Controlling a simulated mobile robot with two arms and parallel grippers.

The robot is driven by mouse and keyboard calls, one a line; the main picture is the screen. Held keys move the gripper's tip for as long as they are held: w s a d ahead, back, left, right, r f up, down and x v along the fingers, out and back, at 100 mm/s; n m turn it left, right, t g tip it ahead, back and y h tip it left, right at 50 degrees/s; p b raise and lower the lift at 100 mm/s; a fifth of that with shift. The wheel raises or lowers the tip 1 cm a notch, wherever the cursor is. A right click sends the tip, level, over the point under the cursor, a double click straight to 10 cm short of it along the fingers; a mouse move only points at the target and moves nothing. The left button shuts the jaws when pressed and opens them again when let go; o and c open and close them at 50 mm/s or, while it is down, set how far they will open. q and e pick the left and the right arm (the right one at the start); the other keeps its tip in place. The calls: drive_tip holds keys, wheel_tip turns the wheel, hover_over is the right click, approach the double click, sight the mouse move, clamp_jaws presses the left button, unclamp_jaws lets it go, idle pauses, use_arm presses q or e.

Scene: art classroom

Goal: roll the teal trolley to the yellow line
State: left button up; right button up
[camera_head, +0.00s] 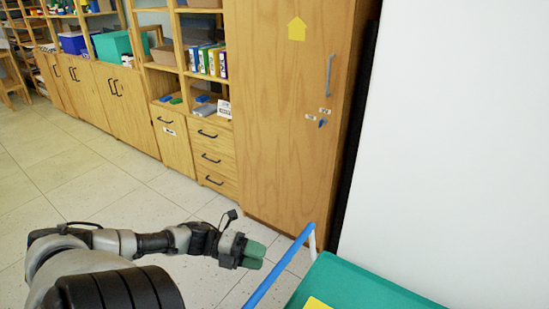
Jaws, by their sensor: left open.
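The teal trolley (360,289) shows at the bottom right, cut off by the frame edge. A blue handle bar (281,266) runs along its left side on a white bracket, and a yellow patch lies on its top. My left gripper (256,254) has green-padded fingertips and is open, just left of the handle bar. It looks apart from the bar and holds nothing. My right gripper is not in view. No yellow line shows on the visible floor.
A tall wooden cupboard (275,120) with a yellow arrow stands behind the trolley. Wooden drawers (212,158) and shelves line the back. A white wall or panel (450,150) fills the right. The tiled floor (90,185) at left is clear.

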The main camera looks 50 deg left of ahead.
use_arm(q)
drive_tip(key=shift+v, duration=1.8)
